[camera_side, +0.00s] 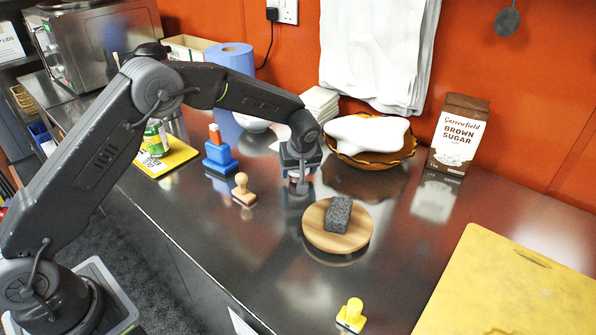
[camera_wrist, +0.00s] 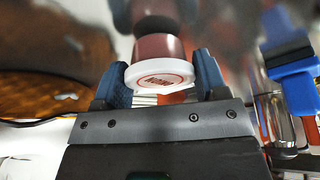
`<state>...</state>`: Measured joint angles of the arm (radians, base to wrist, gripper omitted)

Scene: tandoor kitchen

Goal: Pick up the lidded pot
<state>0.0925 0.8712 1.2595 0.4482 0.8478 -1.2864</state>
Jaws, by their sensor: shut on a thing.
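The lidded pot (camera_wrist: 158,48) is small and brownish red, with a white lid (camera_wrist: 160,76) that bears a printed oval label. In the wrist view it sits between the two blue fingers of my gripper (camera_wrist: 162,66), which is shut on it. In the side view my gripper (camera_side: 300,172) points down over the middle of the counter, and the pot is mostly hidden by the fingers. I cannot tell whether the pot's base touches the counter.
A round wooden board (camera_side: 318,232) with a dark grey block (camera_side: 338,214) lies just in front. A wooden stamp (camera_side: 242,190) and a blue holder (camera_side: 220,156) stand left. A basket with white cloth (camera_side: 366,134) and a brown sugar carton (camera_side: 457,135) stand behind.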

